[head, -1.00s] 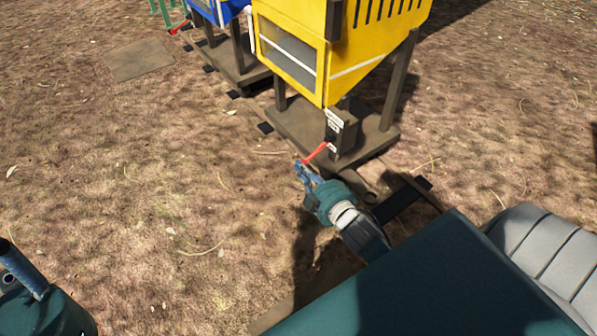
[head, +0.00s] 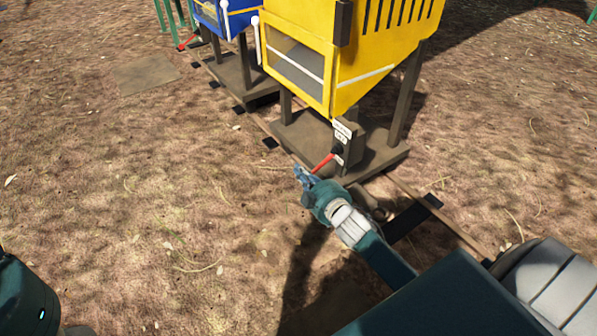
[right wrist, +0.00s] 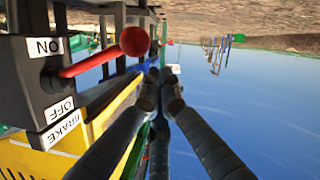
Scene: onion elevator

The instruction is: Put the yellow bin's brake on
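The yellow bin (head: 345,70) stands on a brown wheeled base on a rail. A dark brake box under it carries the red lever (head: 323,162), also in the right wrist view (right wrist: 100,60). That view is upside down and shows BRAKE, OFF and ON labels. The lever sticks out between OFF and ON, its ball end leaning towards ON, the lower label on the box. My right gripper (head: 301,173) is just beside the lever's outer end; its fingers (right wrist: 160,85) look closed with nothing between them, apart from the ball. My left gripper is out of view.
A blue bin (head: 222,18) with its own red lever (head: 186,42) stands behind on the left. The rail (head: 440,215) runs from the bins to the lower right. Dry, open ground (head: 110,180) lies to the left.

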